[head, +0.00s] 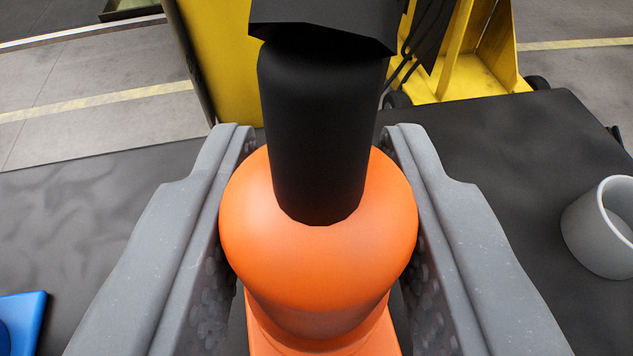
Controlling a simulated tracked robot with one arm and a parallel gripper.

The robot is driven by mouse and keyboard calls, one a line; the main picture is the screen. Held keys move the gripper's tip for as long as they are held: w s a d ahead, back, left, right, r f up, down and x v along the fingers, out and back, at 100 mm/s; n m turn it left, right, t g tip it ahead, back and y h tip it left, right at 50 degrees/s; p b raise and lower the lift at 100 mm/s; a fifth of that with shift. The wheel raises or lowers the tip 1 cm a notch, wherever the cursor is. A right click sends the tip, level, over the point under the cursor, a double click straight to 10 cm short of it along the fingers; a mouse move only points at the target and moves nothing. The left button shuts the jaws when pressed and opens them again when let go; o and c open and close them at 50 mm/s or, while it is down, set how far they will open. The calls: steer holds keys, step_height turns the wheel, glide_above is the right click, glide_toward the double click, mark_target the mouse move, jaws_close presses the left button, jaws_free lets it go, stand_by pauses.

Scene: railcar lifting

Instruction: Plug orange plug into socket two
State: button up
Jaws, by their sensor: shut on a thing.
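The orange plug (318,235) is in the middle of the head view, with a rounded orange body and a thick black cylindrical part (320,130) rising from it. My gripper (318,150) has its two grey jaws on either side of the orange body and is shut on it. Below the body is a flatter orange part (322,338), cut off by the bottom edge; I cannot tell whether it belongs to the plug or is a base under it. I cannot make out a socket marked two.
A dark table top (100,215) spreads around the plug. A blue piece (22,318) is at the lower left. Behind is a yellow wheeled frame (470,75) with black cables on a grey floor (90,75).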

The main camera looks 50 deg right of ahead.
steer(key=shift+f+b, duration=0.7)
steer(key=shift+f, duration=0.05)
steer(key=o, duration=1.1)
steer(key=p+v, duration=0.3)
steer(key=v, duration=1)
steer(key=shift+s+a, duration=0.25)
steer(key=shift+a, duration=0.05)
